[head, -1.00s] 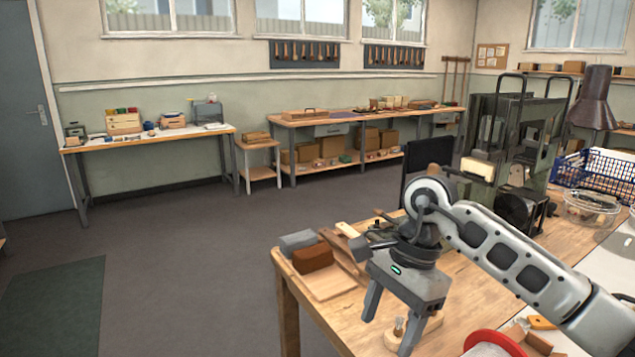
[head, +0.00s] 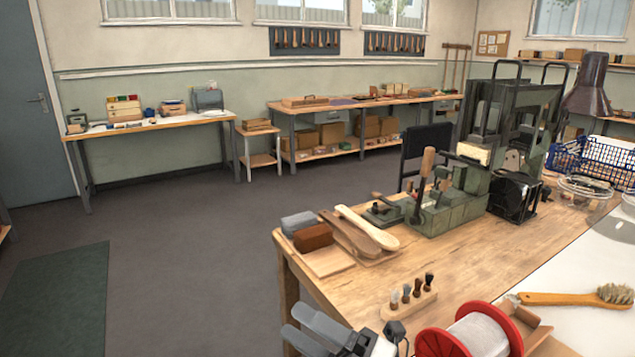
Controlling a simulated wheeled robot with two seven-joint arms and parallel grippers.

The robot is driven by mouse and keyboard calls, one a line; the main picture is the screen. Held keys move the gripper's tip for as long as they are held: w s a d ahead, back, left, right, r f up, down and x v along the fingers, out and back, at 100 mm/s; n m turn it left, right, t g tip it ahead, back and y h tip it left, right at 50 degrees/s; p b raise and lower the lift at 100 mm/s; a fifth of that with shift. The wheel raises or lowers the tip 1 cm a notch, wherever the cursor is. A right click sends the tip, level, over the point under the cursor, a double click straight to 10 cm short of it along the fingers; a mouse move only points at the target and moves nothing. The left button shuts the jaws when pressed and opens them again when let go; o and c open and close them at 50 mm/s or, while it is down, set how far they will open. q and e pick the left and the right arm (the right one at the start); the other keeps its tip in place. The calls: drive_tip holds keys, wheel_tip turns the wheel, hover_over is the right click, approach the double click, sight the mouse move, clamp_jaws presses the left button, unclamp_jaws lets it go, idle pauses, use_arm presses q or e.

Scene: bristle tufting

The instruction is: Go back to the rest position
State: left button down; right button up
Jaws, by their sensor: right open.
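My right gripper (head: 298,327) shows at the bottom of the head view, by the near left corner of the wooden workbench (head: 455,262). Its two grey fingers point left and are apart, with nothing between them. The rest of this arm is mostly cut off by the lower picture edge. My left gripper is not in view.
Beside my right gripper stand a red-flanged spool (head: 470,335) and a small wooden block with several handled tools (head: 408,303). A brush (head: 570,298) lies at the right. A green machine (head: 450,205) stands farther back. Grey floor (head: 190,270) at left is clear.

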drive_tip(key=d+f+m+t+h, duration=0.8)
drive_tip(key=f+m+h, duration=0.2)
drive_tip(key=m, duration=0.8)
drive_tip(key=s+d+f+m+g+h, duration=0.3)
drive_tip(key=s+f+m, duration=0.3)
drive_tip(key=f, duration=0.3)
drive_tip(key=s+d+f+m+g+h, duration=0.3)
drive_tip(key=s+d+f+m+h, duration=0.2)
drive_tip(key=f, duration=0.4)
drive_tip(key=s+d+m, duration=0.1)
drive_tip(key=s+m, duration=0.1)
drive_tip(key=shift+f+m+g, duration=0.3)
drive_tip(key=shift+m+g, duration=0.1)
drive_tip(key=shift+s, duration=0.1)
